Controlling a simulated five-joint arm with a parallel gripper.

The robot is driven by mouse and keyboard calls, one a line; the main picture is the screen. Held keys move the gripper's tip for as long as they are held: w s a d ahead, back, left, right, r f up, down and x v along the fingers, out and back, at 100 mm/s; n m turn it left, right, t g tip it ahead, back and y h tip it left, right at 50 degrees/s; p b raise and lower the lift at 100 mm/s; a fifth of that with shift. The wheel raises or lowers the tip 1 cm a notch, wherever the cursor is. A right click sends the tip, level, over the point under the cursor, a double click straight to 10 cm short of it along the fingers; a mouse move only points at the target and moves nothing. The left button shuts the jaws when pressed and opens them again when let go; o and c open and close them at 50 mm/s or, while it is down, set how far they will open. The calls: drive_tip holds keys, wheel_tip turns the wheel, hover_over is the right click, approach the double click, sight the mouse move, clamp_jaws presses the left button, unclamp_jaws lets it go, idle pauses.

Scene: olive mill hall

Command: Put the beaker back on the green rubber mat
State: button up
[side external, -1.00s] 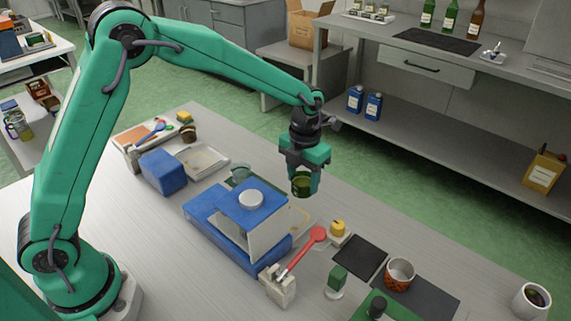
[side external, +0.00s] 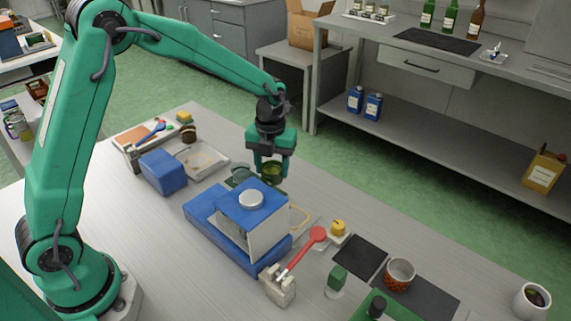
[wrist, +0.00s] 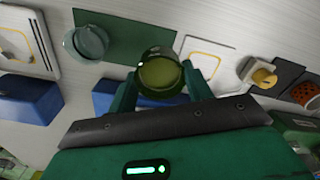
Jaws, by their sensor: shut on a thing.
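My gripper (side external: 271,168) is shut on the beaker (side external: 273,174), which holds olive-green liquid and looks upright. In the wrist view the beaker (wrist: 160,73) sits between the two fingers (wrist: 159,85). The green rubber mat (wrist: 130,30) lies beyond it on the table, and the beaker overlaps the mat's near right part in that picture. I cannot tell if the beaker touches the mat. In the side view the mat is mostly hidden behind the blue machine and the gripper.
A clear glass vessel (wrist: 88,41) stands at the mat's left edge; it also shows in the side view (side external: 240,173). The blue machine (side external: 245,204) stands close in front. A white tray with a yellow outline (wrist: 205,62) lies right of the mat.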

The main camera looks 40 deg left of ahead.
sight(268, 182)
drive_tip(key=shift+s+a+n, duration=0.2)
drive_tip(key=shift+a+n, duration=0.2)
drive_tip(key=shift+a, duration=0.25)
drive_tip(key=shift+f, duration=0.1)
drive_tip(key=shift+f, duration=2.55)
drive_tip(key=shift+f, duration=0.35)
drive_tip(key=o, duration=1.3)
drive_tip(key=shift+c, duration=0.2)
